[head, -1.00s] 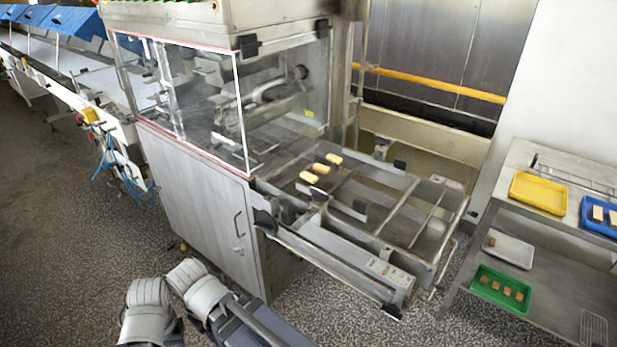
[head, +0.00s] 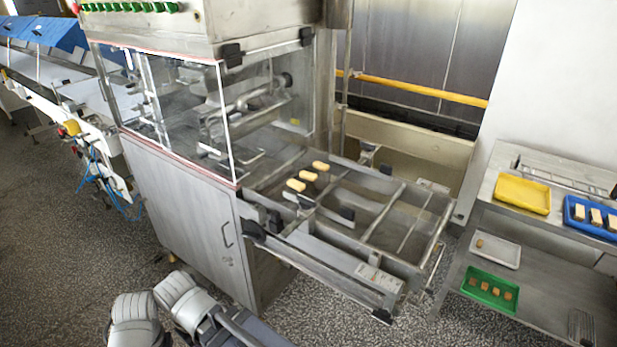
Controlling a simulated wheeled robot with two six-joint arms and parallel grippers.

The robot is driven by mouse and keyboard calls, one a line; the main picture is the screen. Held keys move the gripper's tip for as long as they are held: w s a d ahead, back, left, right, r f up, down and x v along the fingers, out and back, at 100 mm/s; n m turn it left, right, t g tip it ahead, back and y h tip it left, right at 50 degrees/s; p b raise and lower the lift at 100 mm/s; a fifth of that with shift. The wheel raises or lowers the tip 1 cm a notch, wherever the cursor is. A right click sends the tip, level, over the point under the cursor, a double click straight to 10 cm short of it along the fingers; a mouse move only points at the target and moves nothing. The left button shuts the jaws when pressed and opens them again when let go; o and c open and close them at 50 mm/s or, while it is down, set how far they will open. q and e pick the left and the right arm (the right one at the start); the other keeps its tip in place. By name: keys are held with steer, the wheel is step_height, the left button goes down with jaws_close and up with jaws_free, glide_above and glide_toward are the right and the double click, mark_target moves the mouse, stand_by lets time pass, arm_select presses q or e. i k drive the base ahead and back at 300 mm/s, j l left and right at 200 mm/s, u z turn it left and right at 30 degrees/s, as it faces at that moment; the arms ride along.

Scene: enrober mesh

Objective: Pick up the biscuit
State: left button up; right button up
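Three pale yellow biscuits lie in a diagonal row on the mesh of the enrober's outfeed: a near biscuit (head: 296,185), a middle biscuit (head: 308,176) and a far biscuit (head: 321,166). The mesh frame (head: 380,222) sticks out to the right of the glass-sided machine. More biscuits or similar blocks lie in the blue tray (head: 585,227) and the green tray (head: 488,302) on the right-hand rack. Parts of my arms show at the bottom left, well away from the biscuits. Neither gripper's fingers are in view.
The enrober cabinet (head: 185,205) stands between my arms and the far line. A steel rack (head: 540,290) at the right holds a yellow tray (head: 522,193) on top and a white tray (head: 495,250) below. Speckled floor (head: 60,250) is open at the left.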

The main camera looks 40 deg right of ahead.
mark_target(317, 165)
steer(key=z, duration=1.3)
steer(key=j+z, duration=0.3)
steer(key=k+j+z, duration=0.1)
steer(key=j+z, duration=0.2)
steer(key=j, duration=0.15)
steer(key=k+j+z, duration=0.1)
steer(key=j+z, duration=0.2)
steer(key=k+j+z, duration=0.15)
steer(key=j+z, duration=0.15)
steer(key=k+j+z, duration=0.3)
steer(key=i+j, duration=0.1)
